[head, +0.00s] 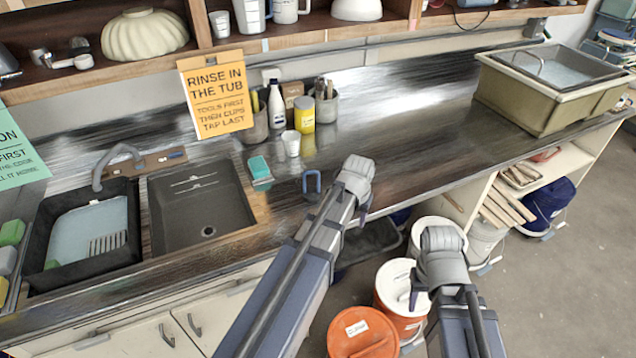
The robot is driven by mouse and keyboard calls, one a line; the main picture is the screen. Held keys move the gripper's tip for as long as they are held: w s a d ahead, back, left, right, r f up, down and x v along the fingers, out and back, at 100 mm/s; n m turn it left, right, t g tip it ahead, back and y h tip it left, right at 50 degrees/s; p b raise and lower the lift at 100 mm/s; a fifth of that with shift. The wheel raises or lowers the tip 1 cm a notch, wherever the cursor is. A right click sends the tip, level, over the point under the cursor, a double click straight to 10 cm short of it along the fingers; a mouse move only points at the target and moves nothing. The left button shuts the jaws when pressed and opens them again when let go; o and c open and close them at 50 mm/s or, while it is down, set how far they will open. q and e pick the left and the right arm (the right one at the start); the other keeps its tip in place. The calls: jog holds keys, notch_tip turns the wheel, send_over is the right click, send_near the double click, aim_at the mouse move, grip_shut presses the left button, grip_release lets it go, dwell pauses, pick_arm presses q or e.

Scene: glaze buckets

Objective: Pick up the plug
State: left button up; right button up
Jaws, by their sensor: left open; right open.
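I cannot make out a plug for certain. The dark basin (185,215) of the sink is empty, and its round drain (208,231) shows uncovered. A small dark blue loop (311,183) stands on the counter right of the sink; I cannot tell what it is. My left gripper (356,180) is over the counter's front part, right of the loop and apart from it. My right gripper (441,246) is lower, in front of the counter above the buckets. Both are open with nothing seen in them; their fingertips are mostly hidden by the wrists.
A black tub (38,255) sits left of the basin. A teal sponge (259,167), white cup (291,142) and yellow jar (304,115) stand right of it. A large bin (520,95) is at the far right. Buckets (362,333) stand below. The counter's right middle is clear.

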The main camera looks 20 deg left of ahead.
pick_arm(q)
jog(key=w+a+r+n+t+p, duration=0.1)
jog(key=w+a+r+n, duration=0.15)
jog(key=w+a, duration=0.4)
jog(key=w+a+r+n+t+p, duration=0.1)
jog(key=w+a+r+p, duration=0.2)
jog(key=a, duration=0.7)
jog(key=b, duration=0.7)
send_over(318, 183)
jog(key=s, duration=0.2)
jog(key=shift+m+y, duration=0.25)
jog(key=shift+y, duration=0.15)
jog(key=f, duration=0.6)
jog(key=shift+s+d, duration=0.1)
jog(key=shift+d, duration=0.2)
pick_arm(e)
jog(key=shift+f, duration=0.85)
jog(key=shift+f, duration=0.15)
pick_arm(q)
jog(key=b+x, duration=0.5)
jog(key=x, duration=0.1)
jog(key=shift+b, duration=0.3)
pick_arm(e)
notch_tip(318, 183, down, 5)
jog(key=shift+f, duration=0.15)
pick_arm(q)
jog(key=shift+r, duration=0.1)
jog(key=shift+c, duration=0.4)
grip_shut()
